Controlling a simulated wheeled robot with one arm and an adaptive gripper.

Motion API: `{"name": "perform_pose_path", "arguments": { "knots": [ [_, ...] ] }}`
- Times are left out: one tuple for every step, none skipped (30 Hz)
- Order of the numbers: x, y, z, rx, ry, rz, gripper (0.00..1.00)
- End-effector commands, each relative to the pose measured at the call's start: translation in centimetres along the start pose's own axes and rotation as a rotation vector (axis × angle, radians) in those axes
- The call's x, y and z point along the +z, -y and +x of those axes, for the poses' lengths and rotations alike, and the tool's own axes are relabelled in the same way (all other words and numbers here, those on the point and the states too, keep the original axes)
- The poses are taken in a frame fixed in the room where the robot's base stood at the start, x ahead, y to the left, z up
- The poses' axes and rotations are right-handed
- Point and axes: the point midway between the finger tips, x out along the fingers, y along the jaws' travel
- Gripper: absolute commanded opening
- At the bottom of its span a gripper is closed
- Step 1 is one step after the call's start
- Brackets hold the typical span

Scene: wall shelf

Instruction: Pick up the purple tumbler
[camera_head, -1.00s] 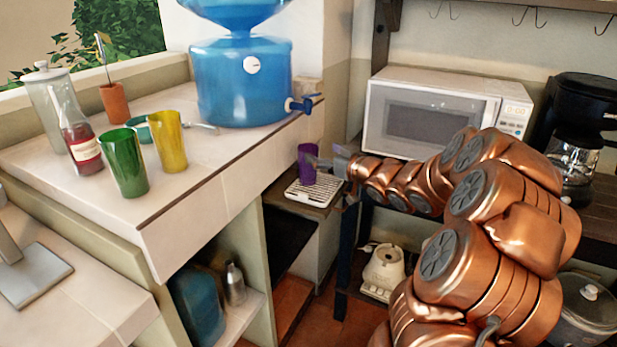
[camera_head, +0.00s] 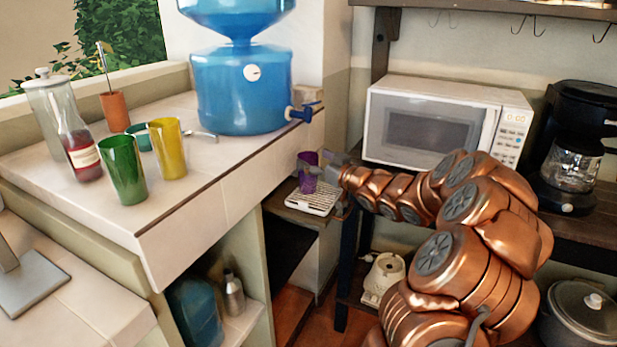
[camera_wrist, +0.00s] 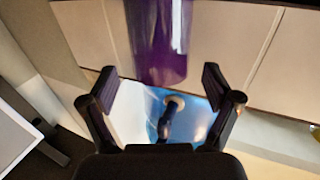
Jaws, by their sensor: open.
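The purple tumbler (camera_head: 307,172) stands on a small white slatted tray (camera_head: 312,203) below the blue water dispenser's tap. My gripper (camera_head: 328,167) is at the tumbler's right side in the head view, with a finger overlapping it. In the wrist view the tumbler (camera_wrist: 158,40) fills the top middle, just beyond the open fingers of my gripper (camera_wrist: 162,88). The fingers are apart and nothing is held between them. The tumbler's far end is cut off by the wrist view's top edge.
The dispenser (camera_head: 240,90) and its tap (camera_head: 300,112) are above and left of the tumbler. Green (camera_head: 123,170) and yellow (camera_head: 168,150) tumblers stand on the tiled counter (camera_head: 205,190). A microwave (camera_head: 445,120) is to the right, behind my arm.

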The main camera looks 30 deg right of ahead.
Motion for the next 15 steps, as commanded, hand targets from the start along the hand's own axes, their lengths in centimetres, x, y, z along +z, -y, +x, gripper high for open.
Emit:
{"name": "perform_pose_path", "arguments": {
  "knots": [
    [0.1,0.2,0.6,-0.002,0.0,0.0,0.89],
    [0.1,0.2,0.9,-0.002,0.001,-0.001,0.89],
    [0.1,0.2,1.3,-0.001,0.001,-0.002,0.89],
    [0.1,0.2,1.6,-0.001,0.001,-0.002,0.89],
    [0.1,0.1,1.8,0.0,0.002,-0.002,0.89],
    [0.1,0.1,2.1,0.0,0.002,-0.001,0.89],
    [0.1,0.2,2.3,0.0,0.002,-0.001,0.89],
    [0.1,0.2,2.4,0.0,0.002,-0.001,0.89],
    [0.1,0.2,2.6,0.0,0.002,-0.001,0.89],
    [0.1,0.2,2.6,0.0,0.002,-0.001,0.89],
    [0.1,0.1,2.7,0.0,0.002,-0.001,0.89],
    [0.1,0.1,2.7,0.001,0.002,-0.001,0.89],
    [0.1,0.1,2.8,0.001,0.002,-0.001,0.89],
    [0.1,0.1,2.8,0.001,0.002,-0.001,0.89],
    [0.1,0.1,2.8,0.001,0.002,-0.001,0.89]
  ]
}}
